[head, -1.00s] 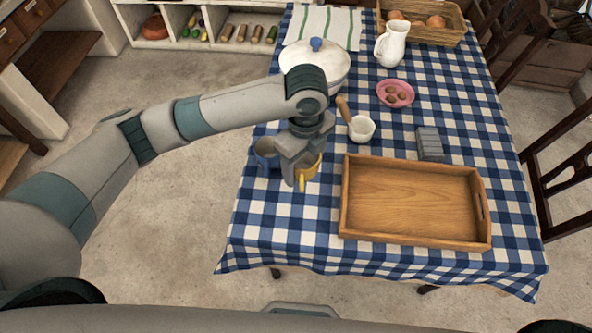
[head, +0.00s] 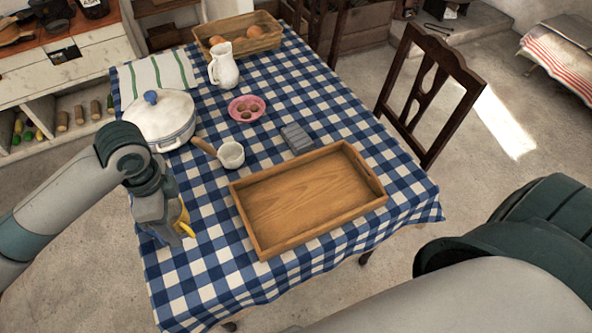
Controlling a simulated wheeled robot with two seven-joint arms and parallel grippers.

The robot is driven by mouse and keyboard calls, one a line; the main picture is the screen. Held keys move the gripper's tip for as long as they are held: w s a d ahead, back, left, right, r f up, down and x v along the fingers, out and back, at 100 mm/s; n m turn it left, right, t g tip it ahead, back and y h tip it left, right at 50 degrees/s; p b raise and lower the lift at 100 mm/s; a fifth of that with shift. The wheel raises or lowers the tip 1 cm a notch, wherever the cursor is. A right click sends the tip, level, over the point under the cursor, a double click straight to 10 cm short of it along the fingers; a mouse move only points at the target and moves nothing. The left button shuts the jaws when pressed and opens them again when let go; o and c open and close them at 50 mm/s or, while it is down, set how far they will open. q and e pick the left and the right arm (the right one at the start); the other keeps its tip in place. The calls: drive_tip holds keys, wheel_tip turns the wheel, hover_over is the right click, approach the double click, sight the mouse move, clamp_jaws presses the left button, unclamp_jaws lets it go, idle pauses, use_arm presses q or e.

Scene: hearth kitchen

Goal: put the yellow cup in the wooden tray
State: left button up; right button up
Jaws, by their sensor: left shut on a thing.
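The yellow cup (head: 183,214) shows only as a sliver of wall and handle past my left gripper (head: 174,222), at the left side of the table. The gripper is shut on the cup and hides most of it. I cannot tell whether the cup is clear of the cloth. The wooden tray (head: 258,247) lies on the table to the right of the gripper, and it is empty. My right gripper is out of view; only part of my right arm shows at the lower right.
A white mortar with a wooden handle (head: 231,155) and a grey block (head: 297,138) stand just behind the tray. A white pot (head: 165,125), a pink bowl (head: 240,103), a white jug (head: 224,70) and a basket (head: 266,42) are farther back. Checked cloth is bare between gripper and tray.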

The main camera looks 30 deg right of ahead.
use_arm(q)
drive_tip(key=s+a+r+n, duration=0.1)
drive_tip(key=a+r+n, duration=0.3)
drive_tip(key=a+n, duration=0.3)
drive_tip(key=s+a+r+n, duration=0.2)
drive_tip(key=a+r+n, duration=0.3)
drive_tip(key=n, duration=0.9)
drive_tip(key=shift+s+a+r, duration=0.15)
drive_tip(key=shift+s+a, duration=0.1)
drive_tip(key=shift+a, duration=1)
